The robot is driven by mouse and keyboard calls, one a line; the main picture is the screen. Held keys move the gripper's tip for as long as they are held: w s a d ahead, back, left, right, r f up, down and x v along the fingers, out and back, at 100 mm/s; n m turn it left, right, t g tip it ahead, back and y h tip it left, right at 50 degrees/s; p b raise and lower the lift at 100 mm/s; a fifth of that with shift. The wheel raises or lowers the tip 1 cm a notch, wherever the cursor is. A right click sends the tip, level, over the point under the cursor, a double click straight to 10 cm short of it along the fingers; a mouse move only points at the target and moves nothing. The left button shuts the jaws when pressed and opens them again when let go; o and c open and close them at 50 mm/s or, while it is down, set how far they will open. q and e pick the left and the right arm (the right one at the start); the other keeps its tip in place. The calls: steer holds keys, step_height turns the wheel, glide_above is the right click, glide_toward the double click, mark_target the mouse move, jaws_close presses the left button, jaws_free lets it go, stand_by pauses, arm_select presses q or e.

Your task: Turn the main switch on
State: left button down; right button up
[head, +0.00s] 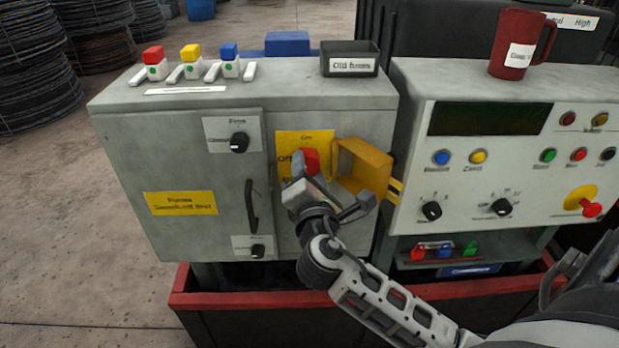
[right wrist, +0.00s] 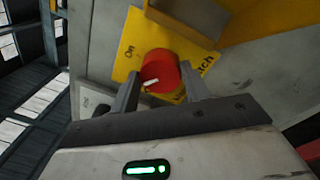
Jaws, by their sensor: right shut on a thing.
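The main switch is a red rotary knob (head: 311,161) on a yellow plate (head: 290,142) on the grey cabinet front. In the right wrist view the red knob (right wrist: 160,72) carries a white mark, and the plate shows the word "On". My right gripper (head: 304,180) is at the switch, its fingers on either side of the knob and shut on it. It also shows in the right wrist view (right wrist: 160,85). A yellow box-shaped cover (head: 365,165) stands swung open to the right of the switch. My left gripper is not in view.
The cabinet door (head: 200,190) has a black handle (head: 251,206) and two black knobs. Red, yellow and blue fuses, a black "Old fuses" tray (head: 349,66) and a red mug (head: 516,45) stand on top. A control panel (head: 500,170) is at right, with a red-edged base (head: 240,301) below.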

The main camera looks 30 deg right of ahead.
steer(key=m, duration=0.1)
steer(key=m+b, duration=0.2)
steer(key=m, duration=0.1)
steer(key=shift+f, duration=0.25)
steer(key=m+b, duration=0.1)
steer(key=m, duration=0.1)
steer(key=shift+m+h+b, duration=0.3)
steer(key=shift+m+b, duration=0.05)
steer(key=shift+m, duration=0.05)
steer(key=m+b, duration=0.1)
steer(key=m, duration=0.2)
steer(key=shift+b, duration=0.3)
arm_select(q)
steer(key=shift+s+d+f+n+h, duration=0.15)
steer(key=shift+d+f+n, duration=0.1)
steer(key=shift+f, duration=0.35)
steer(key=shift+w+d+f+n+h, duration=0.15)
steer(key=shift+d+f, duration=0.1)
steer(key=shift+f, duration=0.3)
arm_select(e)
steer(key=shift+m, duration=0.4)
steer(key=shift+r, duration=0.1)
steer(key=o, duration=1)
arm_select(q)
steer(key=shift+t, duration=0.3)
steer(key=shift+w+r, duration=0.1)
